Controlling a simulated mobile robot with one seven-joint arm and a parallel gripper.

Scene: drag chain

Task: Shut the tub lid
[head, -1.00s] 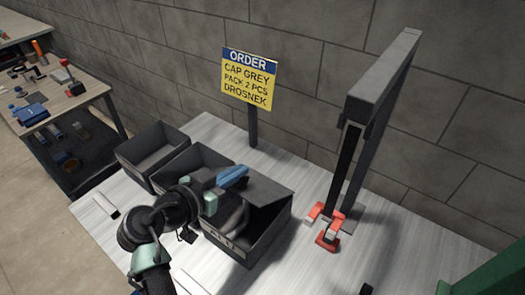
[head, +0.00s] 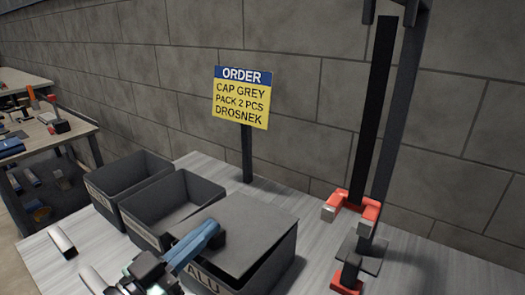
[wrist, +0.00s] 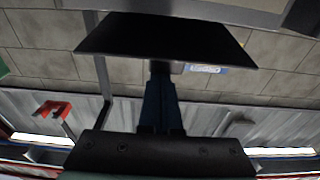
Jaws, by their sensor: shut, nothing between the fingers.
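The grey tub (head: 277,262), with letters ending "ALU" on its front, stands at the front of the bench, partly cut off by the lower edge of the head view. My gripper (head: 212,229), with blue fingers shut and empty, is at the lid's front left part. In the wrist view the closed fingers (wrist: 160,72) reach up to a dark flat panel (wrist: 165,38), probably the lid.
Two open grey bins (head: 130,180) (head: 175,205) stand left of the tub. A dark stand with red clamps (head: 352,208) rises to its right. The order sign (head: 241,97) is on a post behind. A metal piece (head: 62,242) lies on the bench at left.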

